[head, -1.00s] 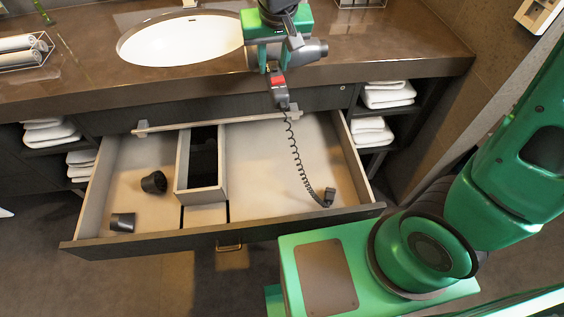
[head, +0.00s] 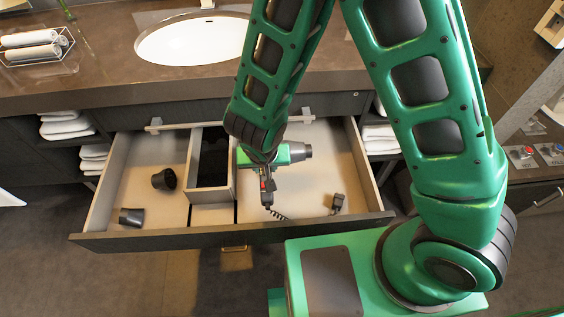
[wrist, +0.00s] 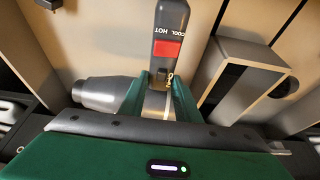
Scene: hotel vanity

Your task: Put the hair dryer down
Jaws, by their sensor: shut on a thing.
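The hair dryer (head: 300,151) has a dark grey barrel and a black handle with a red switch. My gripper (head: 262,158) is shut on it, over the right part of the open drawer (head: 340,160). In the wrist view the barrel (wrist: 102,93) points left and the handle (wrist: 168,45) shows "COOL" and "HOT" beside a red button; the jaws (wrist: 160,100) are around the dryer. The coiled cord hangs down, with its black plug (head: 338,203) on the drawer floor. I cannot tell whether the dryer touches the floor.
A raised divider box (head: 228,180) stands left of the dryer. Two black nozzles (head: 164,179) (head: 131,217) lie in the drawer's left part. The countertop with a white sink (head: 190,40) is behind. Folded towels (head: 66,125) sit on side shelves.

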